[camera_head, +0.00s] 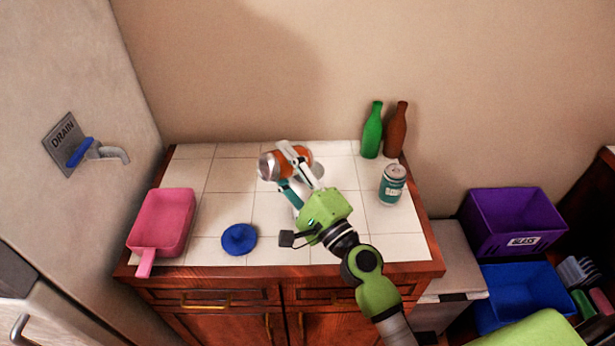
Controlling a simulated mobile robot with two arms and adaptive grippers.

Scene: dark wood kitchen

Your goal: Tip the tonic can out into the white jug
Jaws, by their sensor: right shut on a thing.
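My right gripper (297,168) is shut on an orange can (286,163) with a silver end. It holds the can over the middle of the tiled counter, tilted nearly on its side with the silver end to the left. I cannot read a label on it. A white jug is not clearly visible; a pale shape just right of the can, partly behind the gripper, is too hidden to identify. A teal and silver can (392,185) stands upright at the counter's right side, apart from the gripper. My left gripper is not in view.
A pink pan (163,222) lies at the counter's left, and a blue round lid-like thing (239,239) near the front. Green (372,132) and brown (396,132) bottles stand at the back right. A purple GLASS bin (513,219) and blue bin (520,292) are off the right side.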

